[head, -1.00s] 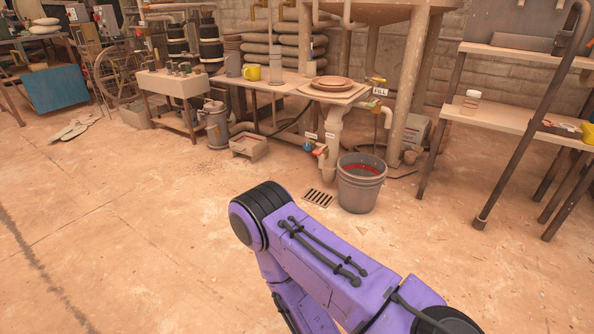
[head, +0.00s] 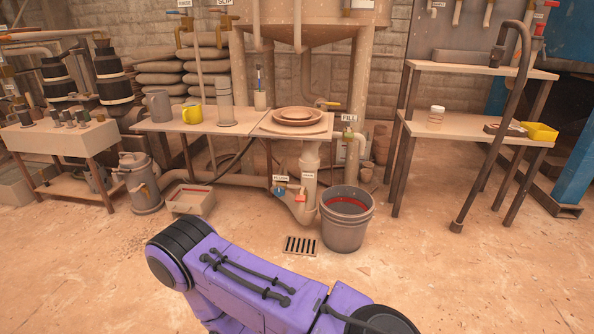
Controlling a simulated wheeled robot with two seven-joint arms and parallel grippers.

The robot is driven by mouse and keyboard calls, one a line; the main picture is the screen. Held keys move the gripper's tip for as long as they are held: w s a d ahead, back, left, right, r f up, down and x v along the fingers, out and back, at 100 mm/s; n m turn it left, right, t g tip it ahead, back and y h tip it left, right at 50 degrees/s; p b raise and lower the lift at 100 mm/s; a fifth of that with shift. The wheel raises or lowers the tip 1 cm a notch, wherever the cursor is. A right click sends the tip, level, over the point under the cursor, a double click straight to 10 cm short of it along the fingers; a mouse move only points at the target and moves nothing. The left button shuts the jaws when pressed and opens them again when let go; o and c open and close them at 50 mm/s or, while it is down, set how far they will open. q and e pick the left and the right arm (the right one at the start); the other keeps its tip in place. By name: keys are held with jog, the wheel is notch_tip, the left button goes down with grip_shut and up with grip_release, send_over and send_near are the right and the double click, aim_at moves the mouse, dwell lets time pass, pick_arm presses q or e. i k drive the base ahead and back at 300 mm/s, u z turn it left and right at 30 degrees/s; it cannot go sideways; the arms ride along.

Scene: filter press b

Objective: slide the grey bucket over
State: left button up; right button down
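The grey bucket (head: 346,229) stands upright on the floor, right of the floor drain grate (head: 300,245) and in front of the FILL pipe. A red band shows on its inside wall. The drain pipe with the FLUSH label and a red handle (head: 300,198) comes down just left of the bucket, beside its rim. A purple arm of mine crosses the bottom of the head view, nearer than the bucket and apart from it in the picture. Neither of my grippers shows.
A low crate (head: 190,200) sits to the left. A shelf bench (head: 480,130) with a curved pipe stands to the right. Floor between bucket and bench is clear.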

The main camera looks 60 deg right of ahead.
aim_at(346, 212)
jog(key=z, duration=0.3)
jog(key=i, duration=1.3)
jog(key=z, duration=1.15)
jog(key=i, duration=0.85)
jog(key=z, duration=1.35)
jog(key=i, duration=0.45)
jog(key=z, duration=0.35)
